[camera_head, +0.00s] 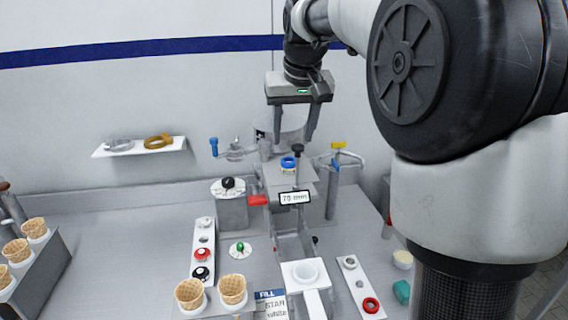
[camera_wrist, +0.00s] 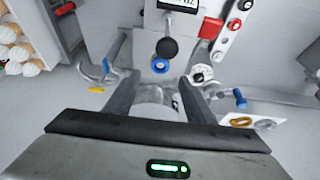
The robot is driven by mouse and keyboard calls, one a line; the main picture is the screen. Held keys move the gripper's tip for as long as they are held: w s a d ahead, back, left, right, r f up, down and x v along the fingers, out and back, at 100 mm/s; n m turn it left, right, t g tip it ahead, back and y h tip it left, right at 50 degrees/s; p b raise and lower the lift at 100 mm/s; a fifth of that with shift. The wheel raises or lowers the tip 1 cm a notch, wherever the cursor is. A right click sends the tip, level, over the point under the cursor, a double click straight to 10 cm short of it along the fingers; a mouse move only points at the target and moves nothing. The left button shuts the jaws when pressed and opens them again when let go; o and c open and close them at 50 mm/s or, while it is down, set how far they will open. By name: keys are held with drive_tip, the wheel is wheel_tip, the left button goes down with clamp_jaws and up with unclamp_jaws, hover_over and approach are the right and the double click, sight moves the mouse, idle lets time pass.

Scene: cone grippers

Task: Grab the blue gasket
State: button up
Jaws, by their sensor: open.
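The blue gasket (camera_head: 289,161) is a small ring on the grey block in the middle of the bench, next to a black-knobbed post. It also shows as a blue ring in the wrist view (camera_wrist: 160,65), on a grey surface between and a little beyond my fingertips. My gripper (camera_head: 290,138) points down with its two fingers apart and nothing between them. In the head view it hangs over and behind the gasket. I cannot tell the exact height gap.
The black knob (camera_head: 298,149) stands close to the gasket. Blue-handled (camera_head: 214,147) and yellow-handled (camera_head: 339,145) valves flank the block. A wall shelf (camera_head: 105,152) holds two rings.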

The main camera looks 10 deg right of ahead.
sight(289, 167)
drive_tip(key=x, duration=0.8)
drive_tip(key=shift+w, duration=0.15)
drive_tip(key=c, duration=1.1)
